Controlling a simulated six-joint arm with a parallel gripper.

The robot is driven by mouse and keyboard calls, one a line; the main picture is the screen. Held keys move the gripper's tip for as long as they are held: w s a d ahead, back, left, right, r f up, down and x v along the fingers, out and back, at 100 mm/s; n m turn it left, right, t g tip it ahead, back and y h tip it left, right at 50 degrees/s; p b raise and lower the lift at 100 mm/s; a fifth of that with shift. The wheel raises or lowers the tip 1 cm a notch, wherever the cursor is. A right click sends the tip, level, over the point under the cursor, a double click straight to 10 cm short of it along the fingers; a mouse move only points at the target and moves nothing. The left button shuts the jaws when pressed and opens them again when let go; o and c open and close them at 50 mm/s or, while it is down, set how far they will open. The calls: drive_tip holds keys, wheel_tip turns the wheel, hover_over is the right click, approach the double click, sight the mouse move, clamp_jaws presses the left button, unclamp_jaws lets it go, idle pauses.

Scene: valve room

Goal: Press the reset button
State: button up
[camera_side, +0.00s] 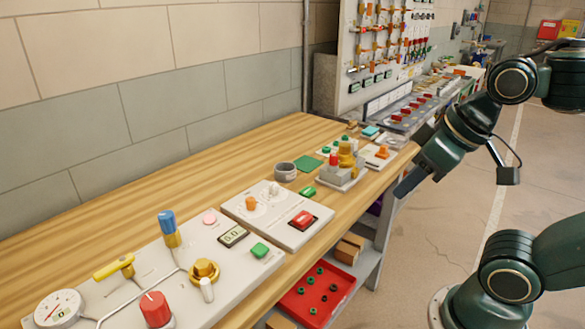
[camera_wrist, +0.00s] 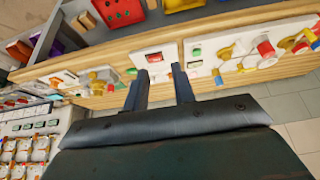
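No label tells me which control is the reset button. A red rocker-like button (camera_side: 303,219) in a dark frame sits on the second white panel (camera_side: 285,235). My gripper (camera_side: 402,190) is beyond the bench's right edge, apart from all the panels. In the wrist view my gripper (camera_wrist: 159,82) has its two fingers apart with nothing between them. The red button (camera_wrist: 154,58) shows past the fingertips, and the green button (camera_wrist: 196,52) is to their right.
The front panel carries a gauge (camera_side: 58,308), a yellow handle (camera_side: 115,266), a blue-topped valve (camera_side: 168,228) and a red knob (camera_side: 156,309). A grey cup (camera_side: 285,172) and a loose green piece (camera_side: 308,192) lie on the bench. A red tray (camera_side: 318,292) is below.

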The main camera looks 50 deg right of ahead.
clamp_jaws()
idle(1.4)
